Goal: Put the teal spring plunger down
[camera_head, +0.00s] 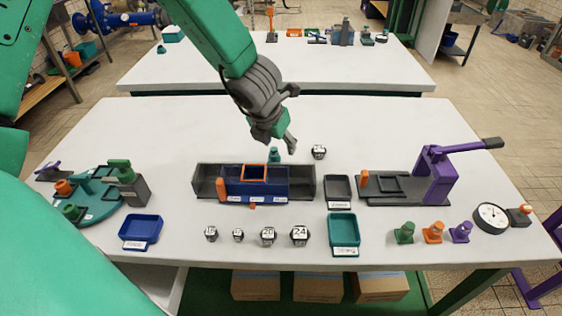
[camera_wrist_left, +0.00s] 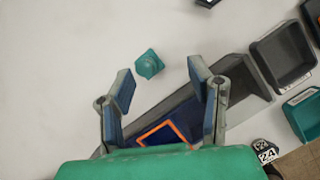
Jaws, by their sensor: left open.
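The teal spring plunger (camera_head: 274,155) stands on the white table, just behind the long dark tray fixture (camera_head: 305,182). In the left wrist view the plunger (camera_wrist_left: 149,64) sits on the bare table top between and slightly beyond the fingertips, with nothing touching it. My left gripper (camera_head: 281,141) is open and empty, above and close to the plunger; its two fingers (camera_wrist_left: 162,76) are spread apart in the wrist view. My right gripper is not in view.
The fixture has a blue block with an orange-rimmed opening (camera_head: 254,173). A dark tray (camera_head: 339,204), teal tray (camera_head: 344,244) and blue tray (camera_head: 140,244) stand nearby. A purple lever press (camera_head: 434,178) is at the right. The table behind the fixture is mostly clear.

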